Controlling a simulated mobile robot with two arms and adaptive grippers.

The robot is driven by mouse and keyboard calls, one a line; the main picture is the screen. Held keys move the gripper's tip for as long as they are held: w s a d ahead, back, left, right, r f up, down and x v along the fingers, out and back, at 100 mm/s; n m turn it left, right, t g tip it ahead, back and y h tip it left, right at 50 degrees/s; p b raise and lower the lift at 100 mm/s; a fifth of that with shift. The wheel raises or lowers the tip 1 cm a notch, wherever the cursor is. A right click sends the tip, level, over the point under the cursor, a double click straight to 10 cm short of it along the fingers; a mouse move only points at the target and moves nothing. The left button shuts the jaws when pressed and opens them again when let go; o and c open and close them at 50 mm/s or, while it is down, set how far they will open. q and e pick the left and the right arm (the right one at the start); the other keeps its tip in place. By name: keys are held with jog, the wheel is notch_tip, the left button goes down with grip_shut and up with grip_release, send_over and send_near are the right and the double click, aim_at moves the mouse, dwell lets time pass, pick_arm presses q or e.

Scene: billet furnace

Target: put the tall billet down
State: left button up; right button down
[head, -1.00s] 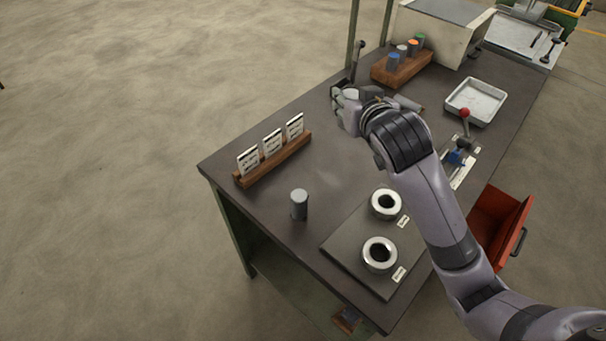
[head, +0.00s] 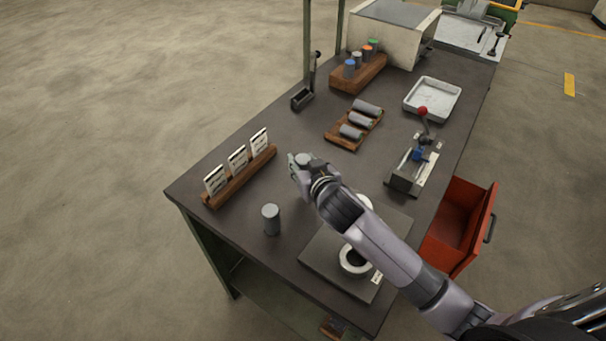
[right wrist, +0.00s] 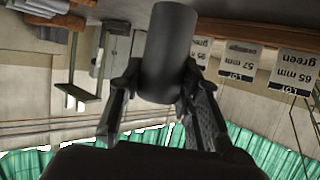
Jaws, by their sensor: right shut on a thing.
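My right gripper (head: 300,166) is shut on a grey cylindrical billet, the tall billet (right wrist: 168,50), over the middle of the bench (head: 225,172). In the right wrist view the billet sits between the two fingers and sticks out past them. In the head view only its top shows, and whether its base touches the bench is hidden. A second grey billet (head: 271,219) stands upright on the bench, nearer the front and apart from the gripper. My left gripper is not in view.
A wooden card rack (head: 240,177) stands at the left edge. A dark plate with rings (head: 311,258) lies partly under my arm. Behind are a wooden tray of lying billets (head: 341,140), a lever fixture (head: 404,176) and a white tray (head: 407,106). A red drawer (head: 457,225) hangs open right.

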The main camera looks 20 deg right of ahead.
jog(key=shift+f, duration=2.05)
jog(key=shift+f, duration=0.1)
jog(key=c, duration=1.2)
grip_release()
jog(key=shift+f, duration=0.15)
jog(key=shift+o, duration=0.2)
jog(key=shift+s+r, duration=0.2)
jog(key=b+v, duration=0.1)
jog(key=v, duration=1)
jog(key=shift+s, duration=0.35)
jog(key=shift+r, duration=0.15)
